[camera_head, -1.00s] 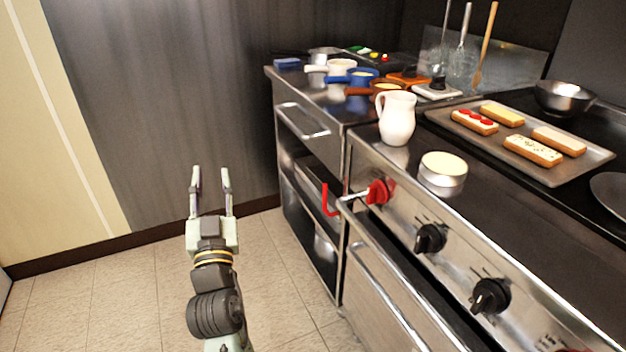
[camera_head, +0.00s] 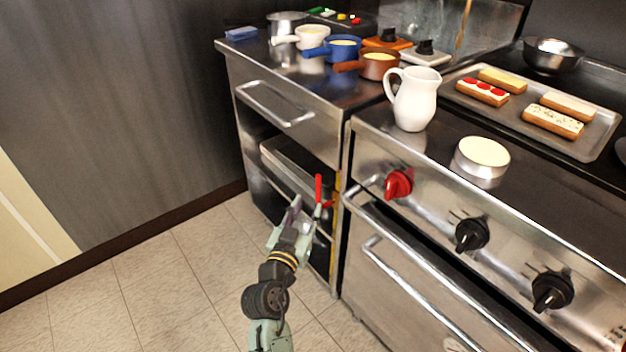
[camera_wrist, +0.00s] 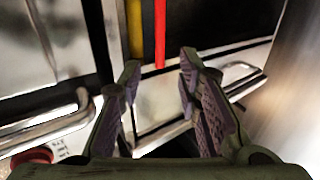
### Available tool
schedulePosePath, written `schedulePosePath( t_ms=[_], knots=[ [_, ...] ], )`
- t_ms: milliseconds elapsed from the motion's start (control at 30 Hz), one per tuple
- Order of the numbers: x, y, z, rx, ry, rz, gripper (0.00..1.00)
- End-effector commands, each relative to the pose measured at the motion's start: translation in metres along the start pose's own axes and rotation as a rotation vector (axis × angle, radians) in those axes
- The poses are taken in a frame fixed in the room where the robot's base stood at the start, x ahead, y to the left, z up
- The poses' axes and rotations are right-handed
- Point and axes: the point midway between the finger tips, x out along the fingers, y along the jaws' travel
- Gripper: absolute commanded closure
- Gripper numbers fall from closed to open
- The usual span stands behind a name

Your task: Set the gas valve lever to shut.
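The gas valve lever (camera_head: 319,188) is a red bar in the gap between the left counter and the stove. It stands about upright in the head view, with a short red bend at its lower end. In the wrist view the red lever (camera_wrist: 160,30) comes down from the top edge beside a yellow pipe (camera_wrist: 135,30). My gripper (camera_head: 307,210) is open just below and in front of the lever. In the wrist view my gripper (camera_wrist: 160,66) has its fingers apart, with the lever's end showing between the tips. I cannot tell whether they touch it. The valve body is hidden.
The stove front has a red knob (camera_head: 398,183), black knobs (camera_head: 471,234) and a protruding rail (camera_head: 420,262) right of my gripper. The left counter's drawer handle (camera_head: 272,107) juts out. A white pitcher (camera_head: 414,100) stands near the stove's edge. The floor (camera_head: 170,280) is clear.

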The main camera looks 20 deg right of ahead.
Motion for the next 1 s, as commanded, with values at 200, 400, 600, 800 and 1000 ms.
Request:
schedulePosePath(
  t_ms=[200,400,600,800,1000],
  knots=[
    [0.040,0.000,-0.005,0.000,0.002,0.001,0.69],
    [0.076,0.000,-0.004,0.001,0.001,0.001,0.69],
    [0.095,-0.001,-0.002,0.002,0.002,-0.001,0.69],
    [0.099,-0.001,-0.001,0.002,0.001,-0.002,0.69],
    [0.099,-0.001,-0.001,0.001,0.001,-0.002,0.73]
  ],
)
